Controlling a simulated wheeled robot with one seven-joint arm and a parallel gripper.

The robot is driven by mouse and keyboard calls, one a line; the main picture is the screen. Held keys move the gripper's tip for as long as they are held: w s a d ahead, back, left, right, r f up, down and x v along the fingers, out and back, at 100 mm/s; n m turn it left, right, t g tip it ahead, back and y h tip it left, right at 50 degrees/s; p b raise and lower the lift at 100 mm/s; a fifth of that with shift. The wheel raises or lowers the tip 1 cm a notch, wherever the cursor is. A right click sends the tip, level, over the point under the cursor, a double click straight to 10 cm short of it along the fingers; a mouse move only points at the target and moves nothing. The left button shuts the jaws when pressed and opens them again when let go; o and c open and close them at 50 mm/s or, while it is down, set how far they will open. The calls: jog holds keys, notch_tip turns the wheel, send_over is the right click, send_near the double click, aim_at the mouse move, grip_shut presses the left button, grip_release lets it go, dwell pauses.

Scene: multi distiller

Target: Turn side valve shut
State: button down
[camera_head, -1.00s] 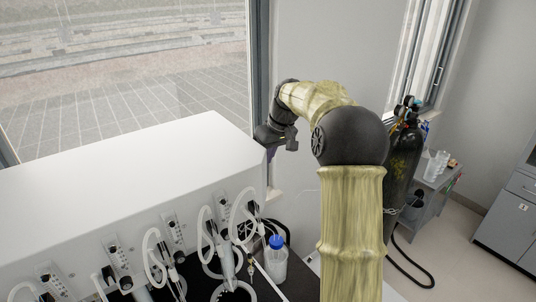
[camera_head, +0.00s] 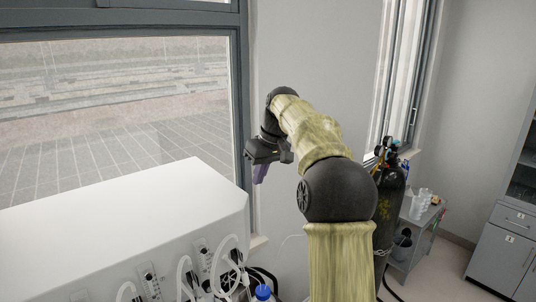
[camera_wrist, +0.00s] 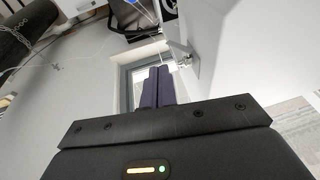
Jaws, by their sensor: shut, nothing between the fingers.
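The distiller is a large white box (camera_head: 120,230) at the lower left of the head view, with hoses and control panels along its front. My gripper (camera_head: 260,174) is beyond the box's far right corner, pointing down, with its dark purple fingers showing. The wrist view shows the fingers (camera_wrist: 158,88) close together, with nothing between them. A small pale fitting (camera_wrist: 182,52) shows just beyond the fingertips in the wrist view. I cannot tell whether it is the side valve, nor whether the valve is open or shut. The side valve is not clearly seen in the head view.
A dark gas cylinder (camera_head: 388,200) stands to the right of my arm, beside a grey cart (camera_head: 418,235) with glassware. A blue-capped bottle (camera_head: 263,293) is at the bottom edge. The wall and window are behind my gripper.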

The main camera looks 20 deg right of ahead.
jog(key=v, duration=0.8)
jog(key=shift+p, duration=0.3)
